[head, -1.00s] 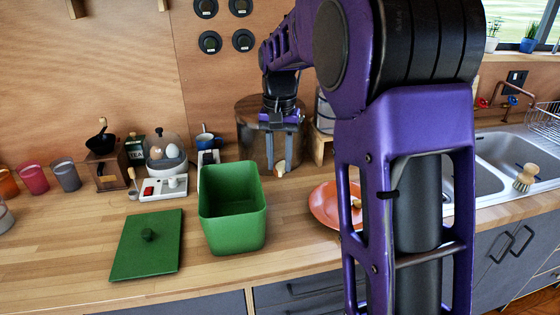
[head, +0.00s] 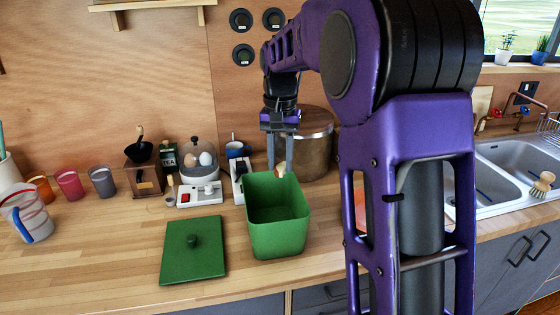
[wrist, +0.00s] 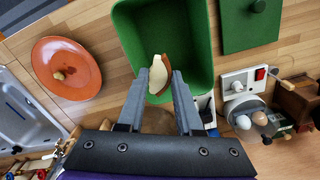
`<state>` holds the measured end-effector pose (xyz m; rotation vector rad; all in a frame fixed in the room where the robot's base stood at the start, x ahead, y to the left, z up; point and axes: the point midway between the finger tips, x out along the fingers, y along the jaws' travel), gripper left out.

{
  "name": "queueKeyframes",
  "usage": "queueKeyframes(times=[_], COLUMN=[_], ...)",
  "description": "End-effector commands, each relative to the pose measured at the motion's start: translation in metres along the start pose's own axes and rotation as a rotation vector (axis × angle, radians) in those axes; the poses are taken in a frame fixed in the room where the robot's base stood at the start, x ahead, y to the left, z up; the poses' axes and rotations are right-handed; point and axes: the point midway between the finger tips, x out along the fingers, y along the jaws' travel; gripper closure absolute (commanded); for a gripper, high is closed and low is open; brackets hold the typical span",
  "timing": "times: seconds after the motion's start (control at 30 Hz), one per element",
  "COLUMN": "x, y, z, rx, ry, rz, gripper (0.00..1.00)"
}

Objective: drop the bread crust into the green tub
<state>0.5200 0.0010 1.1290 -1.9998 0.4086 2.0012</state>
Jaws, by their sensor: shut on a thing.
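The green tub (head: 279,232) stands open on the counter and also fills the upper middle of the wrist view (wrist: 196,28). My gripper (head: 280,168) is shut on the bread crust (head: 281,169), pointing down at the tub's far side. In the wrist view, the pale, brown-edged crust (wrist: 155,76) sits between the fingertips of my gripper (wrist: 159,78), over the tub's opening near its rim. Its exact height above the rim is hard to tell.
The green lid (head: 194,262) lies left of the tub. Behind are a white switch box (head: 199,196), an egg cooker (head: 200,165) and a large pot (head: 313,150). An orange plate (wrist: 62,48) holding a small piece shows in the wrist view.

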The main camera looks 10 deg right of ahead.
Motion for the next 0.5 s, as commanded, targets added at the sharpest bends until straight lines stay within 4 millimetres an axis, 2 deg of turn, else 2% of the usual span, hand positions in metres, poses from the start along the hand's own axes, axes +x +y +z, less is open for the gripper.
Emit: queueKeyframes(times=[0.27,0.43,0.5], x=[0.011,0.03,0.044], y=[0.0,0.0,0.0], z=[0.0,0.0,0.0], rx=[0.0,0.0,0.0], ry=[-0.001,-0.002,0.0], rz=[0.001,0.001,0.0], gripper=[1.0,1.0,1.0])
